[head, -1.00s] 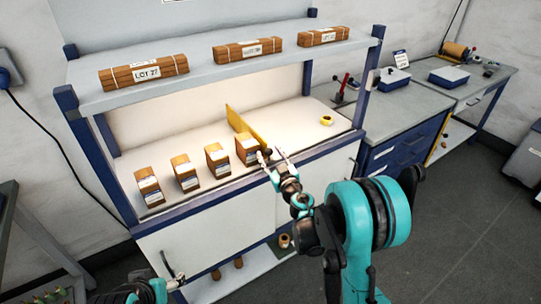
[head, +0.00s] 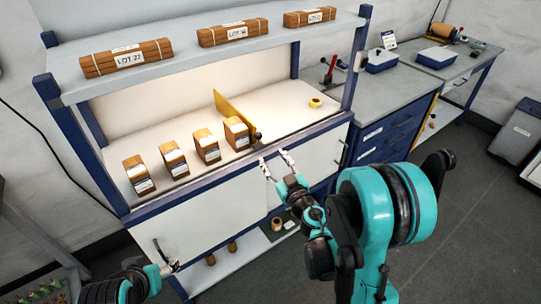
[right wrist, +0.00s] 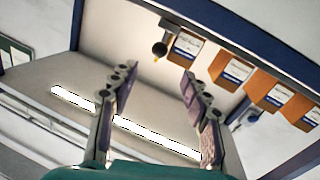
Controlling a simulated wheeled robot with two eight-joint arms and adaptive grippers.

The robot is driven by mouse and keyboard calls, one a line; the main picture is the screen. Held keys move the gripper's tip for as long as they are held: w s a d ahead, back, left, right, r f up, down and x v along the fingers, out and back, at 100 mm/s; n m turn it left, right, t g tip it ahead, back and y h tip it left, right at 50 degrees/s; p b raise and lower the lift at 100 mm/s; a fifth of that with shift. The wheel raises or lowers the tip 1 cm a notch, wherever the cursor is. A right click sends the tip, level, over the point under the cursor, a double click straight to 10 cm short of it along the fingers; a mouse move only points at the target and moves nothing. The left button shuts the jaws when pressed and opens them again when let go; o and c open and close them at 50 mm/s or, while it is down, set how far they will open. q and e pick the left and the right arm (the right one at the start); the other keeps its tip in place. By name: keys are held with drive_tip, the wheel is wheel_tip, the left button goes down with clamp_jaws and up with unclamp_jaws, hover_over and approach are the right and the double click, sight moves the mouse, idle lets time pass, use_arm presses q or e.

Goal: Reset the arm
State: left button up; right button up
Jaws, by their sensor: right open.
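My right gripper (head: 276,163) is open and empty in front of the workbench's front edge, below and apart from the row of blocks. Its two fingers (right wrist: 158,110) stand wide apart in the right wrist view with nothing between them. My left gripper (head: 170,268) is at the lower left of the head view, near the cabinet door handle; its fingers are too small to read. Several copper-brown blocks with white labels, such as the rightmost one (head: 236,134), stand in a row on the bench, next to a yellow upright plate (head: 233,117).
An upper shelf (head: 205,62) carries banded bundles, one of them labelled LOT 27 (head: 127,59). The floor (head: 470,215) at the right is clear.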

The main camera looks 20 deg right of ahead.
idle(0.4)
drive_tip(key=s+d+r+m+g+h, duration=0.4)
drive_tip(key=s+d+r+m+h, duration=0.2)
drive_tip(key=s+d+h, duration=0.15)
drive_tip(key=s+a+f+n+g+y, duration=0.1)
drive_tip(key=s+a+f+g+y, duration=0.1)
drive_tip(key=s, duration=0.7)
drive_tip(key=s+a+f+n+g+y, duration=0.1)
drive_tip(key=s+a+f+g, duration=0.3)
drive_tip(key=s, duration=0.5)
wheel_tip(320, 180, down, 2)
drive_tip(key=shift+s+a+f+g+y, duration=0.15)
drive_tip(key=shift+a+g+y, duration=0.25)
drive_tip(key=shift+a+y, duration=0.6)
drive_tip(key=shift+a, duration=0.15)
